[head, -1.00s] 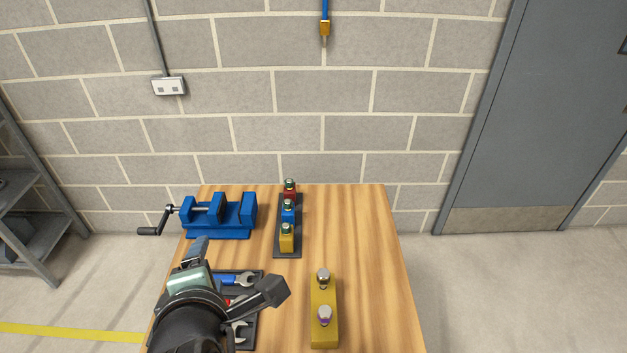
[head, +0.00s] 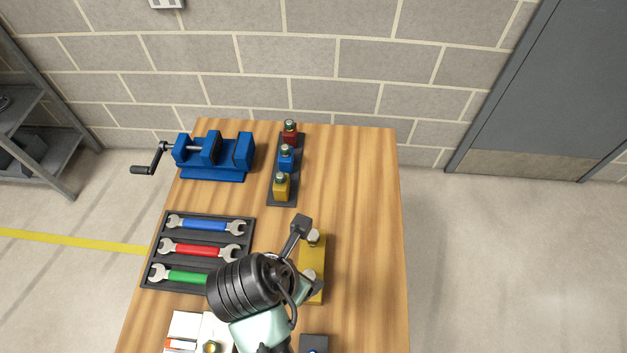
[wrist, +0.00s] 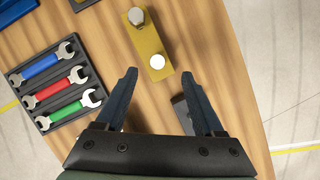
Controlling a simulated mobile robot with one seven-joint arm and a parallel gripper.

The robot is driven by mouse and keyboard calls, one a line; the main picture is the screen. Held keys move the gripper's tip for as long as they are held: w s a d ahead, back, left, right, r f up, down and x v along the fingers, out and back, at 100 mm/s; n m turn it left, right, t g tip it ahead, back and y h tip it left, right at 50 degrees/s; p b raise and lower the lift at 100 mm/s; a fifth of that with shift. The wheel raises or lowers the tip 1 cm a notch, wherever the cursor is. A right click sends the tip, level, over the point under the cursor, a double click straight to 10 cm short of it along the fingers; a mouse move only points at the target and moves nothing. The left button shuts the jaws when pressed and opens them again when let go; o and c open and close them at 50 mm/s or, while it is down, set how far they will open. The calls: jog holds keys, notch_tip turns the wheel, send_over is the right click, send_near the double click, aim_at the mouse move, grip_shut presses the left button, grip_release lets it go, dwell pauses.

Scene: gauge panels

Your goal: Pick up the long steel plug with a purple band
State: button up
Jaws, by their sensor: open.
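A long yellow block (head: 318,262) (wrist: 148,42) stands on the table with two steel plugs in it. The near plug (head: 309,275) is partly behind my gripper in the head view, and its round bright top (wrist: 157,62) shows from above in the wrist view. No purple band can be made out on it now; a purple tint showed on the near plug earlier. The far plug (head: 313,238) (wrist: 136,15) stands at the block's other end. My gripper (wrist: 159,75) is open and empty, its fingertips either side of the near plug's line and apparently above it.
A wrench tray (head: 250,224) lies to the left. A blue vise (head: 215,160) and a rack of red, blue and yellow pieces (head: 274,199) stand further back. A dark block (head: 314,343) sits nearer me. Table right of the yellow block is clear.

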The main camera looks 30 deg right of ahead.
aim_at(308, 275)
jog(key=x, duration=0.5)
jog(key=shift+a+f, duration=0.1)
jog(key=f, duration=0.2)
jog(key=f+p, duration=0.1)
jog(key=f, duration=0.1)
jog(key=shift+w+d+f+p, duration=0.15)
jog(key=shift+w+d+p, duration=0.05)
jog(key=shift+w+p, duration=0.1)
jog(key=shift+d+f, duration=0.2)
jog(key=shift+f, duration=0.35)
jog(key=shift+c, duration=0.3)
jog(key=shift+w, duration=0.1)
grip_shut()
